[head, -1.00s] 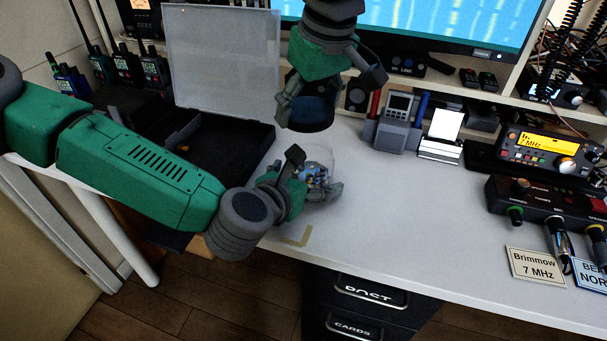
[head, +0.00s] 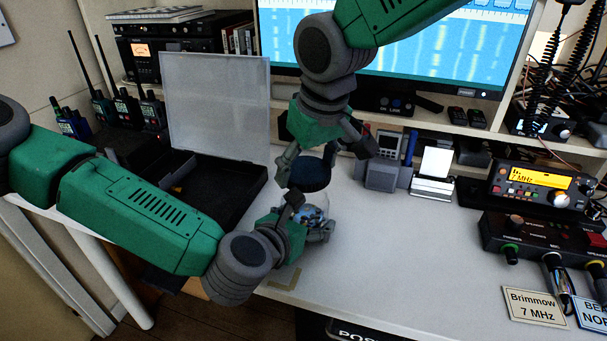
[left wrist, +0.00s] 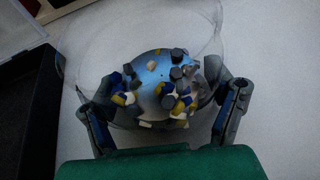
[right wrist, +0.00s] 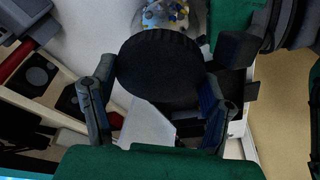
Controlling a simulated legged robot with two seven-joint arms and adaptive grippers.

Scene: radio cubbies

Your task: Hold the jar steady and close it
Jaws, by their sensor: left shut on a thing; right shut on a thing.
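The clear jar (head: 314,201) stands on the white desk with small blue, yellow, white and grey pieces inside. It also shows in the left wrist view (left wrist: 160,92), where my left gripper's fingers close around its sides. My left gripper (head: 306,224) is shut on the jar. My right gripper (head: 320,160) is shut on the dark round lid (head: 309,174), which it holds over the jar's mouth. The lid fills the middle of the right wrist view (right wrist: 160,72), with the jar's contents beyond it. I cannot tell whether lid and rim touch.
An open black case (head: 235,195) with a clear upright cover lies left of the jar. A grey device stand (head: 381,178) and a white card holder (head: 434,172) stand to the right. A radio (head: 540,188) is farther right. The desk's front middle is clear.

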